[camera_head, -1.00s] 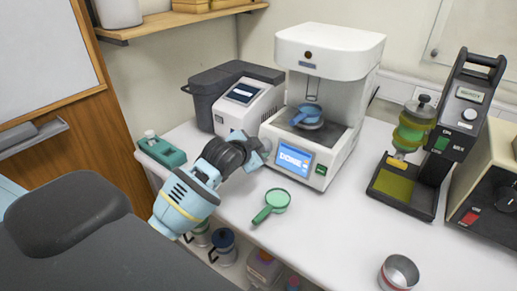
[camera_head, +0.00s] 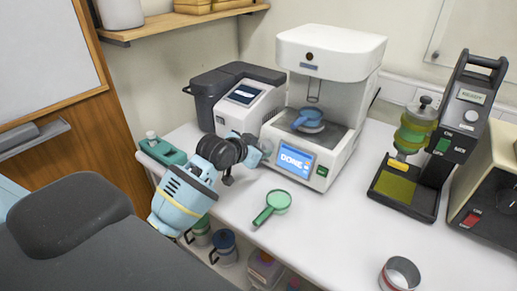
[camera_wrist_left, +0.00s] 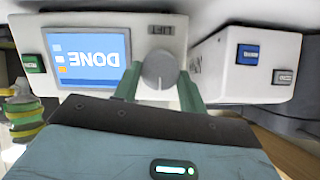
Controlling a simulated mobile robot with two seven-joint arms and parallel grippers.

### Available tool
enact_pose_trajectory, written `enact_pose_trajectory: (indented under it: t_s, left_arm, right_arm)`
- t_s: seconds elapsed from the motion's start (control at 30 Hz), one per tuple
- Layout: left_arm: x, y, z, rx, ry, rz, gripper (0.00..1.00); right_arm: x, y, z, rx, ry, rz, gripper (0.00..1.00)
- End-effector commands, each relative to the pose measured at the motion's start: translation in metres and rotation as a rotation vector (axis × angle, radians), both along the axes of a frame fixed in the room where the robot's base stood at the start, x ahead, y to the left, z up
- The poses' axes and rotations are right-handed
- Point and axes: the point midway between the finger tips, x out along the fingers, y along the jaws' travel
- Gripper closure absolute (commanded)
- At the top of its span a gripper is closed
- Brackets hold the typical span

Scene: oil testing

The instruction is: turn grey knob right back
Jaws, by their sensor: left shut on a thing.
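The grey knob (camera_wrist_left: 159,68) is on the front panel of the white machine (camera_head: 325,60), beside its blue screen reading DONE, which appears upside down in the left wrist view (camera_wrist_left: 88,58). My left gripper (camera_head: 263,150) reaches the left front corner of the machine. Its two green-grey fingers (camera_wrist_left: 158,88) stand on either side of the knob, shut on it. In the head view the knob is hidden by the gripper. My right gripper is not in view.
A blue dish (camera_head: 310,117) sits inside the machine. A green magnifier-shaped tool (camera_head: 271,205) lies in front. A black stand (camera_head: 402,188) and metal cup (camera_head: 399,273) are right.

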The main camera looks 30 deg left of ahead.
Motion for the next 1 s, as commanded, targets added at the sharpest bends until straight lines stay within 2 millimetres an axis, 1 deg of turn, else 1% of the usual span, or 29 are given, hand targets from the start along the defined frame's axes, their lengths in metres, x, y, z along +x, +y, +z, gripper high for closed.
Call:
enact_pose_trajectory:
  t_s: [0.17,0.2,0.37,0.63,0.73,0.87,1.0]
  left_arm:
    - [0.000,-0.001,-0.001,-0.003,0.002,0.000,0.81]
    - [0.000,-0.001,-0.001,-0.003,0.002,0.000,0.57]
    - [0.000,0.000,-0.001,-0.001,0.001,0.000,0.37]
    - [0.000,0.000,0.000,0.000,0.000,0.000,0.37]
    - [-0.003,0.000,0.001,0.001,0.000,0.000,0.37]
    - [-0.014,0.001,0.007,0.003,0.000,-0.001,0.37]
    - [-0.031,0.003,0.017,0.003,0.001,0.000,0.37]
  right_arm:
    - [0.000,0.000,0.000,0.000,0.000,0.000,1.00]
    - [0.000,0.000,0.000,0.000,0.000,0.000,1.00]
    - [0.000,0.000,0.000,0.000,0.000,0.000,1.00]
    - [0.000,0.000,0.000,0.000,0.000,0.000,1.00]
    - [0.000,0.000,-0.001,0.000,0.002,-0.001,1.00]
    - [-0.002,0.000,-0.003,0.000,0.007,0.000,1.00]
    - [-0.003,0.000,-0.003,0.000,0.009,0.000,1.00]
